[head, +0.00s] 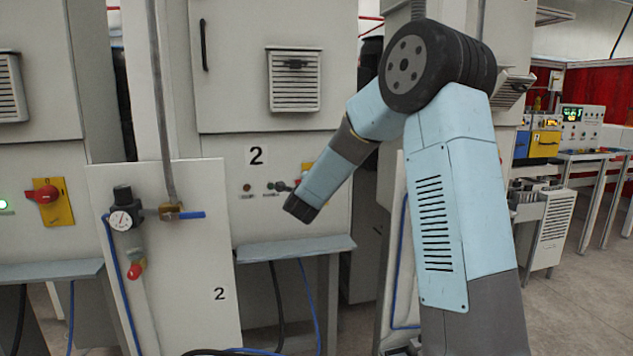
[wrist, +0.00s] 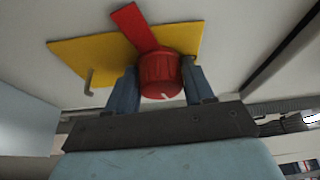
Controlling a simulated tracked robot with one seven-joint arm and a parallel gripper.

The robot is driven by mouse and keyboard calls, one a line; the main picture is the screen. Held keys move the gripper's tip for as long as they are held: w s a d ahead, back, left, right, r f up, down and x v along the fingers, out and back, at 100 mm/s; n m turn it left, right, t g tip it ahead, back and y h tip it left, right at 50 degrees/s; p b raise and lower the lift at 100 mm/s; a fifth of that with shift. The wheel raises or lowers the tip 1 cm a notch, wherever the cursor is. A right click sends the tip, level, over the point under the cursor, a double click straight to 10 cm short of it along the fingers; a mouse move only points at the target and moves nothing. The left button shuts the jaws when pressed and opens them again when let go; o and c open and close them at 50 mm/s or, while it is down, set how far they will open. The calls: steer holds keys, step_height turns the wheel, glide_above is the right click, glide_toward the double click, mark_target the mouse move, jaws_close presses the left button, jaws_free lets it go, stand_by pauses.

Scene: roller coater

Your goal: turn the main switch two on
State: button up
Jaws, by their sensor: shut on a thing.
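The main switch two is a red knob (wrist: 160,72) with a red lever (wrist: 133,27) on a yellow plate (wrist: 85,55), seen close in the wrist view. The lever points up and slightly left there, and a white mark shows on the knob's lower face. My gripper (wrist: 160,82) has one finger on each side of the knob and is shut on it. In the head view, only a sliver of the yellow plate (head: 307,167) shows on the cabinet marked 2 (head: 236,185). My arm hides the knob and my gripper there.
A neighbouring cabinet at the left has another red switch (head: 42,195) on a yellow plate and a lit green lamp (head: 4,204). A white panel (head: 180,260) with a gauge (head: 121,220) and blue-handled valve stands in front. A grey shelf (head: 295,247) juts out below cabinet 2.

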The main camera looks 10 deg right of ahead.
steer(key=shift+s+d+f+m+g, duration=0.1)
steer(key=shift+m+g, duration=0.2)
steer(key=shift+m, duration=0.45)
steer(key=shift+d+f+m+g, duration=0.1)
steer(key=shift+m+g, duration=0.2)
steer(key=shift+m, duration=0.45)
steer(key=shift+y, duration=0.3)
steer(key=o, duration=1)
steer(key=shift+c, duration=0.2)
steer(key=shift+a+r, duration=0.1)
steer(key=shift+s+a, duration=0.1)
steer(key=v, duration=1.3)
steer(key=shift+s, duration=0.15)
steer(key=shift+a, duration=0.1)
